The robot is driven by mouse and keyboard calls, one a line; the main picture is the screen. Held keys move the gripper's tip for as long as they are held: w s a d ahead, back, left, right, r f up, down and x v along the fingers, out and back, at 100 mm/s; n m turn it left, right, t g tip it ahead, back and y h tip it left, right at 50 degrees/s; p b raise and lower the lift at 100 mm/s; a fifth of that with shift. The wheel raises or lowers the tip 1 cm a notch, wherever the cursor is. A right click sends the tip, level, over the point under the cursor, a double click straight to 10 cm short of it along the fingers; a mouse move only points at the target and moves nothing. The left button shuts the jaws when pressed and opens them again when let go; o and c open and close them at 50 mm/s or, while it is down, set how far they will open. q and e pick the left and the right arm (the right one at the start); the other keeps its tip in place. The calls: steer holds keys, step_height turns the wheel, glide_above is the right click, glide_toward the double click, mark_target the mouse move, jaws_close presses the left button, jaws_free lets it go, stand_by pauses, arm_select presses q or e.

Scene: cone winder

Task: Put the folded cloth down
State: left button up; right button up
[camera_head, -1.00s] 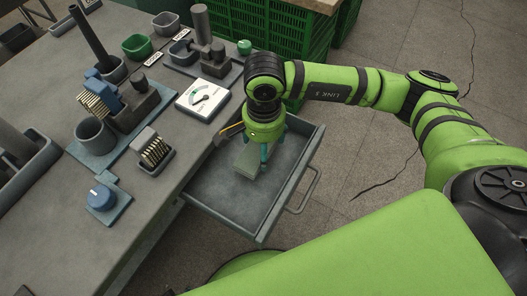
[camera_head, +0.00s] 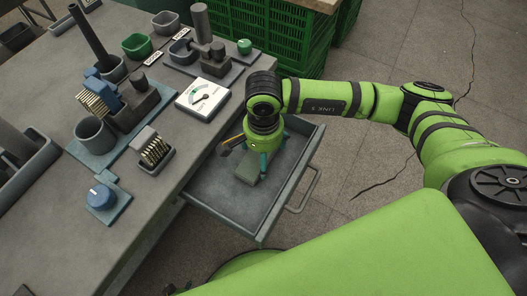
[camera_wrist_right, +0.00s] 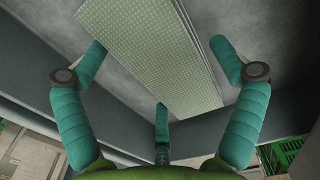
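The folded cloth (camera_head: 250,168) is a flat, pale grey-green strip inside the open drawer (camera_head: 222,202). In the right wrist view the cloth (camera_wrist_right: 150,45) shows a fine dotted weave and appears to lie flat on the drawer floor. My right gripper (camera_head: 262,165) points down into the drawer above the cloth and partly hides it in the head view. In the wrist view its three teal fingers (camera_wrist_right: 160,70) are spread. The left finger's tip overlaps the cloth's edge; the right one is just beside it. Whether any tip touches is unclear. My left gripper is out of view.
The drawer's walls and front handle (camera_head: 302,190) stand close around my gripper. The grey workbench (camera_head: 60,245) to the left carries a dial gauge (camera_head: 203,97), a blue knob (camera_head: 101,197), cups and brushes. Green crates (camera_head: 275,35) stand behind. The drawer's front half is clear.

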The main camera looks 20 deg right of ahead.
stand_by(0.3)
steer(key=shift+r, duration=0.15)
step_height(320, 180, up, 12)
stand_by(0.4)
steer(key=shift+w, duration=0.1)
